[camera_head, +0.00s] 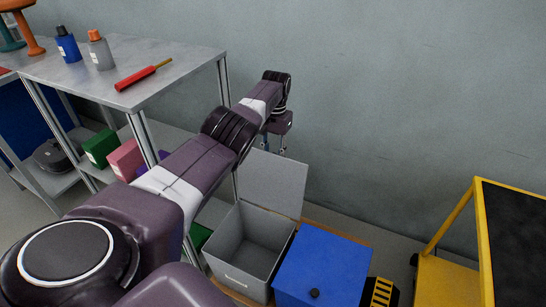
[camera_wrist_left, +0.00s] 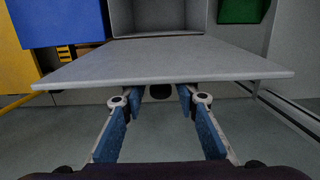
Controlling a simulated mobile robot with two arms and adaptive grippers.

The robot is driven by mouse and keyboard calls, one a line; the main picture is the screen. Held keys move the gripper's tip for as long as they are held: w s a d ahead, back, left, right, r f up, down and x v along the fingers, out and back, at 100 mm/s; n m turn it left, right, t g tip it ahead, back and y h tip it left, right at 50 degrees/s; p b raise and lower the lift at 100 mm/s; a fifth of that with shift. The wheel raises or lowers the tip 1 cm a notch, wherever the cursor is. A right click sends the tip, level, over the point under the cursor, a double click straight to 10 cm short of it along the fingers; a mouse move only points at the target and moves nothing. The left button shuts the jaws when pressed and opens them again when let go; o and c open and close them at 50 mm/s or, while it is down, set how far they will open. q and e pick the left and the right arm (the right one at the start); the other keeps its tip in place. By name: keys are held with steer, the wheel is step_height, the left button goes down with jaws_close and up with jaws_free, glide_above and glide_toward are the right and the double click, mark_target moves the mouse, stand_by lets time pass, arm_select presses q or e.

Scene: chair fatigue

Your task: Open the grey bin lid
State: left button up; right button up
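Contact cannot be told. My right gripper is not in view.
A blue bin (camera_head: 322,268) with a shut lid and dark knob stands right of the grey bin. A yellow cart (camera_head: 447,285) is at the far right. A metal table (camera_head: 150,65) with bottles and a red tool is at the left. A wall is close behind.

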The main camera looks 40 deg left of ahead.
arm_select(q)
steer(key=shift+r, duration=0.15)
steer(key=shift+w+r, duration=0.1)
steer(key=shift+r, duration=0.15)
steer(key=r, duration=1.1)
steer(key=shift+w+a+r, duration=0.1)
steer(key=shift+w+r, duration=0.05)
steer(key=shift+w, duration=0.2)
steer(key=shift+s, duration=0.1)
